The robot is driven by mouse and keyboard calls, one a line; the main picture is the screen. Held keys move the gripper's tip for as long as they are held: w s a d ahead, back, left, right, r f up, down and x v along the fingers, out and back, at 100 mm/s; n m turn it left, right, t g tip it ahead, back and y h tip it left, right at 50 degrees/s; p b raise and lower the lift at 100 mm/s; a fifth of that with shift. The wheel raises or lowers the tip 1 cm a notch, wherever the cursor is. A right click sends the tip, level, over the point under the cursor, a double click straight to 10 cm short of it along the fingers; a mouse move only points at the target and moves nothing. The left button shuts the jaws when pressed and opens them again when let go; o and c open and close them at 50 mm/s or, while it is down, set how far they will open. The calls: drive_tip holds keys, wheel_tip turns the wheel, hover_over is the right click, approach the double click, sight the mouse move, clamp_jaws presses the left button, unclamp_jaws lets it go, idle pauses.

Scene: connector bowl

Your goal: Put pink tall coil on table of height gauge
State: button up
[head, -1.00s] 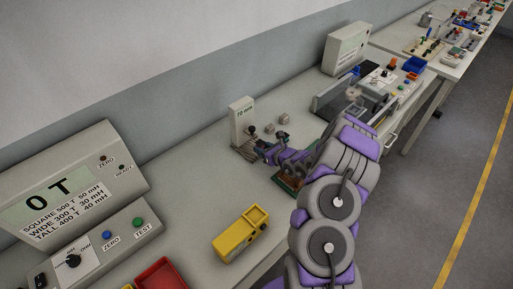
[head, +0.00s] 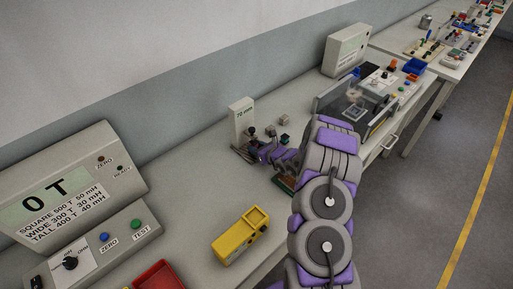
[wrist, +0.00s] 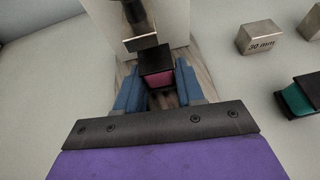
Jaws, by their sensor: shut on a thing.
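The height gauge (head: 239,117) is a pale upright block reading "70 mm", standing on the bench in the head view. Its pale column (wrist: 187,28) and dark probe with a flat metal foot (wrist: 146,41) show at the top of the wrist view. Its table (wrist: 207,84) is a striped, greyish-brown plate beneath my fingers. My gripper (wrist: 157,88) has blue fingers shut on the pink tall coil (wrist: 159,80), which has black end plates. The coil is over the gauge table, close to the probe foot. I cannot tell whether its bottom touches the table.
A metal block marked "30 mm" (wrist: 260,38) and a teal coil with black ends (wrist: 300,98) lie right of the gauge. A yellow box (head: 241,235) and a red bin (head: 160,277) stand nearer on the bench. A clear-walled fixture (head: 350,100) stands farther right.

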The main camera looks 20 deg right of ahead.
drive_tip(key=shift+s+a+f, duration=0.1)
drive_tip(key=shift+f, duration=0.2)
